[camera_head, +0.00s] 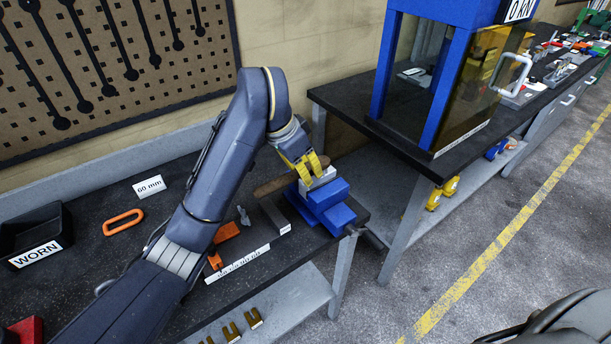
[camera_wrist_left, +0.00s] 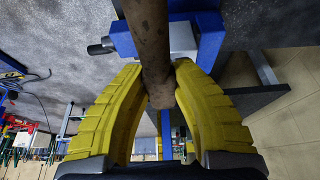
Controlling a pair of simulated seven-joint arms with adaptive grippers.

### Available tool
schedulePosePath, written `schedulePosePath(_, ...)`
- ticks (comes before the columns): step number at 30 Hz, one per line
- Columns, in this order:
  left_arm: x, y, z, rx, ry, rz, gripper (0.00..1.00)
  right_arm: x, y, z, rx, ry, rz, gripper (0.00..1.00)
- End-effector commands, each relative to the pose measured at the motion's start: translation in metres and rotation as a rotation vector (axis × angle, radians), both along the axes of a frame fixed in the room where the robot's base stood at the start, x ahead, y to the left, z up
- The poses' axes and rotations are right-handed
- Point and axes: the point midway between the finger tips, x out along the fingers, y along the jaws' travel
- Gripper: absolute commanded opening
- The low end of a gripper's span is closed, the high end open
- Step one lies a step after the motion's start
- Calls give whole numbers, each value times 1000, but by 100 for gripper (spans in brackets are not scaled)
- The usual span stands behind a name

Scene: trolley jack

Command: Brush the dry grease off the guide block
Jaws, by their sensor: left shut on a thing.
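My left gripper (camera_head: 306,170), with yellow fingers, is over the blue vise (camera_head: 328,205) at the right end of the dark bench. It is shut on a brown rod-like handle (camera_head: 272,186), which sticks out to the left of the fingers. In the left wrist view the handle (camera_wrist_left: 153,45) passes between the yellow fingers (camera_wrist_left: 162,78). A pale grey block (camera_head: 318,179) shows at the top of the vise, just below the fingers; I take it for the guide block. No bristles or grease can be made out. My right gripper is out of view.
Left of the vise lie a grey bar (camera_head: 275,217), a marked ruler (camera_head: 238,263) and an orange part (camera_head: 226,233). An orange ring (camera_head: 123,222) and a WORN bin (camera_head: 35,235) are farther left. A blue-framed press (camera_head: 435,90) stands on the bench to the right, across a gap.

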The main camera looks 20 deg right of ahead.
Motion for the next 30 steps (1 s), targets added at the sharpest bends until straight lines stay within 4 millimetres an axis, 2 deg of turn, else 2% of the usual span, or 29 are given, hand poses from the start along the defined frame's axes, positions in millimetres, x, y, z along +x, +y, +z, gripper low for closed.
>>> schedulePosePath(13, 0, 0, 36, -1, -2, -1, 0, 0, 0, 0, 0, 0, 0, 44)
schedulePosePath(30, 0, 0, 41, -1, -1, 0, 0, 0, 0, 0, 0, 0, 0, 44)
